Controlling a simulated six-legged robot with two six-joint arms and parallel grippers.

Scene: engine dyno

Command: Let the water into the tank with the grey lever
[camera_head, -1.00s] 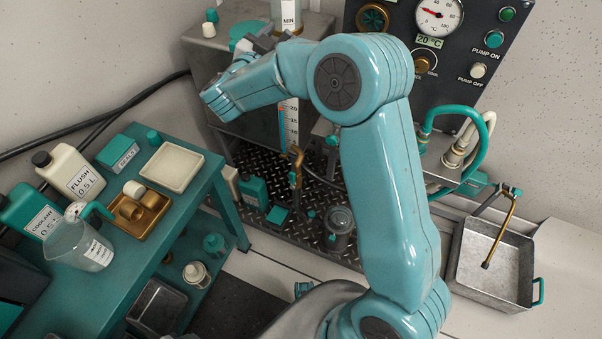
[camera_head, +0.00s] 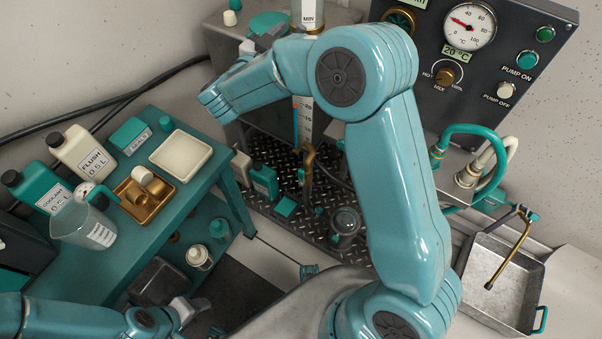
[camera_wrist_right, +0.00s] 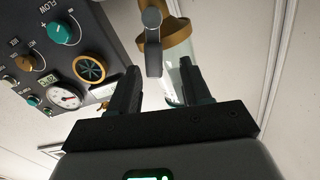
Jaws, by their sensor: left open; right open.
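The grey lever (camera_wrist_right: 153,42) shows in the right wrist view, a rounded grey handle in front of a clear cylinder with brass fittings (camera_wrist_right: 178,38), which appears to be the tank. My right gripper (camera_wrist_right: 160,70) is open, one finger on each side of the lever's line; I cannot tell whether it touches.
A dark panel (camera_head: 425,75) with gauge and buttons stands right of the cylinder. A teal table (camera_head: 135,250) at left holds bottles, a jug (camera_head: 85,225) and trays. A metal basin (camera_head: 500,275) is at lower right.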

